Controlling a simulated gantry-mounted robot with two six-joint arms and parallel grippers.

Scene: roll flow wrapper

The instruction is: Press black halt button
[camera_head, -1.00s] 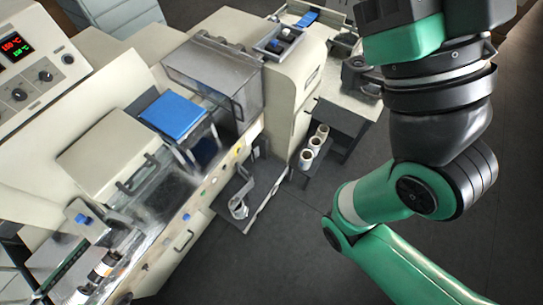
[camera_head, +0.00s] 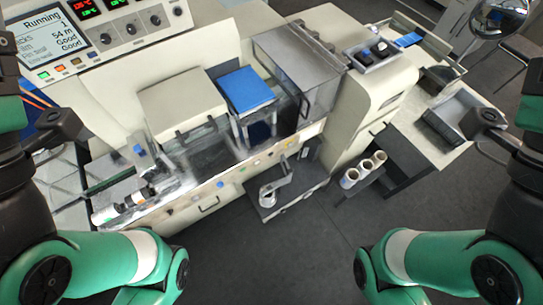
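The wrapper's control panel (camera_head: 105,40) is at the upper left, with a screen (camera_head: 48,33) reading "Running". Several small coloured buttons and black knobs (camera_head: 131,29) are on it. More small buttons (camera_head: 220,183) line the machine's front strip. I cannot tell which control is the black halt button. Dark end parts of my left gripper (camera_head: 60,126) show at the left edge, apart from the panel. Similar parts of my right gripper (camera_head: 488,122) show at the right edge, away from the machine. Whether either gripper is open or shut is unclear.
The flow wrapper (camera_head: 185,105) has a blue block (camera_head: 246,90) and a clear hood (camera_head: 297,65). A tray (camera_head: 372,66) with two black items sits on its right end. White rolls (camera_head: 363,170) stand on a low shelf. The floor (camera_head: 300,240) between my arms is clear.

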